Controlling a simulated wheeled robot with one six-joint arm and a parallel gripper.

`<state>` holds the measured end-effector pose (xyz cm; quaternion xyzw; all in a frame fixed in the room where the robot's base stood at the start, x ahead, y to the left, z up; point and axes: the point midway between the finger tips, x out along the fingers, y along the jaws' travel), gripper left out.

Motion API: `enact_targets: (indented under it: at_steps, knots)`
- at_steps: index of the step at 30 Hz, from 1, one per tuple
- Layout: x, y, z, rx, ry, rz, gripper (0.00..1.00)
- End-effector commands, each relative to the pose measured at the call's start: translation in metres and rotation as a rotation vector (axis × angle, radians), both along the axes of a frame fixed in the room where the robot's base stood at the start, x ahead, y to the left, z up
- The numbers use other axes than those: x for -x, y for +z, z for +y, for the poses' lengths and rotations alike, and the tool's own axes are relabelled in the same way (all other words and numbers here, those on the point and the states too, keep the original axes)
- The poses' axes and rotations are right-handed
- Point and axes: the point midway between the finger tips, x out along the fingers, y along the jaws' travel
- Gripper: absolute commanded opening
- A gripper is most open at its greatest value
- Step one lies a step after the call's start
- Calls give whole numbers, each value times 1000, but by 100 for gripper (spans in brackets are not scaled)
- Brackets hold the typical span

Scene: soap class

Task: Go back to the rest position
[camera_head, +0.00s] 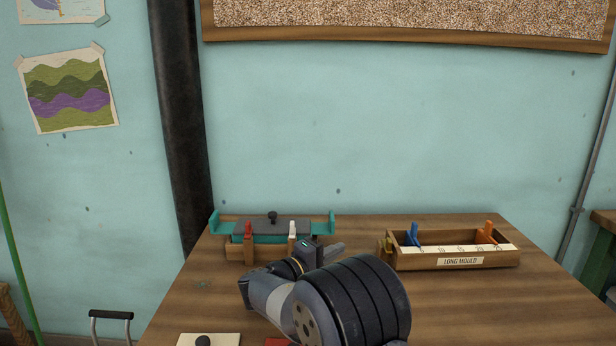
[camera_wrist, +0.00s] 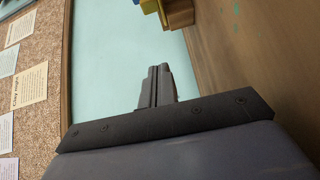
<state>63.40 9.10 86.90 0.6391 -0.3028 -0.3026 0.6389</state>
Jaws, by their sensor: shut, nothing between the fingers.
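My gripper (camera_wrist: 157,86) is shut and empty in the wrist view, its two dark fingers pressed together. My arm hides part of the table's front middle. The wooden table (camera_head: 470,305) stands against the wall. The wrist view is tilted on its side and shows the wall, a cork board (camera_wrist: 40,85) and part of the table (camera_wrist: 245,60).
A teal mould with a grey lid (camera_head: 270,228) stands at the table's back left, with red and white clamps by it. A long wooden mould (camera_head: 458,262) with blue and orange clamps stands at the back right. A pale board (camera_head: 215,340) lies at the front. The right front is clear.

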Motion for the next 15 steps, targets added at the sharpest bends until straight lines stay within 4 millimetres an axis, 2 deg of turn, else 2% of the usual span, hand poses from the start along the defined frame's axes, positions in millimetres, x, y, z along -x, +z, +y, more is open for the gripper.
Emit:
enact_targets:
  at_steps: [15]
  knots:
    - [4,0,5,0,-1,0,0]
